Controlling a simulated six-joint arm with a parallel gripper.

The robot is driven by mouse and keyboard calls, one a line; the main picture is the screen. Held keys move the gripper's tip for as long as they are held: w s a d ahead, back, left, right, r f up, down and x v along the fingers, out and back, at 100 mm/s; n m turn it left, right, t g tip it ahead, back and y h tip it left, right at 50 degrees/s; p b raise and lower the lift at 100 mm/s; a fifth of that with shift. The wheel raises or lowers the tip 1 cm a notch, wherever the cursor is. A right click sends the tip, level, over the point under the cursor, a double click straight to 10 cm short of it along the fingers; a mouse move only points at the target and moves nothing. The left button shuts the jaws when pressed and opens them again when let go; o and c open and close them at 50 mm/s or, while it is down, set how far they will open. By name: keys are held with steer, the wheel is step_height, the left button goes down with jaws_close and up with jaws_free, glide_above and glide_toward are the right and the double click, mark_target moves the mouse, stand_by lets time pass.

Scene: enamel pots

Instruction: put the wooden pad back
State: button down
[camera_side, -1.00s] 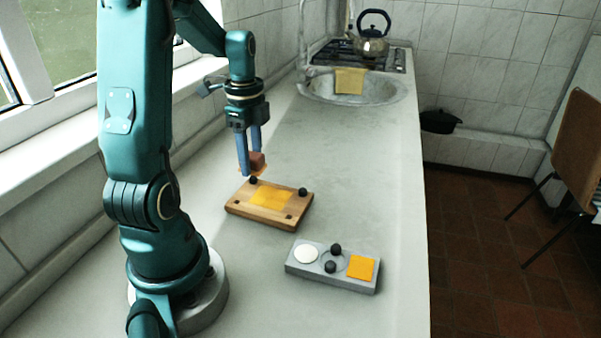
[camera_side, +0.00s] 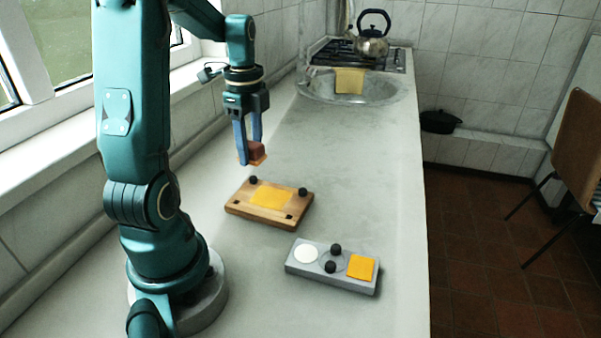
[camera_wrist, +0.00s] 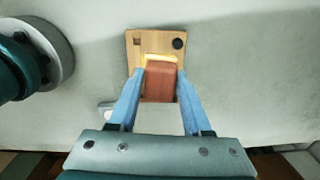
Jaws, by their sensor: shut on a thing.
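My gripper (camera_side: 251,155) is shut on a reddish-brown block (camera_side: 256,148) and holds it in the air, above and behind the wooden board. A thin orange edge shows under the block; I cannot tell whether this is the wooden pad. In the wrist view the block (camera_wrist: 160,82) sits between my two blue fingers (camera_wrist: 160,90). The wooden board (camera_side: 245,208) lies flat on the counter with a yellow square (camera_side: 271,198) on top. Black balls sit at its two back corners (camera_side: 303,191), and dark square marks show at its front corners. The block hides part of the board in the wrist view.
A grey tray (camera_side: 305,272) lies in front of the board to the right, with a white disc (camera_side: 306,254), two black balls (camera_side: 335,249) and a yellow square (camera_side: 360,267). The sink (camera_side: 390,97) and kettle (camera_side: 371,42) are far back. The counter between is clear.

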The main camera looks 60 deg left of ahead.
steer(key=w+d+r+m, duration=0.1)
steer(key=w+d+m, duration=0.4)
steer(key=w+m, duration=0.2)
glide_above(350, 222)
step_height(350, 222, down, 7)
steer(key=shift+s+a+r, duration=0.1)
steer(key=shift+s+a, duration=0.05)
steer(key=shift+f, duration=2.15)
steer(key=shift+f, duration=0.1)
steer(key=shift+c, duration=1.7)
jaws_free()
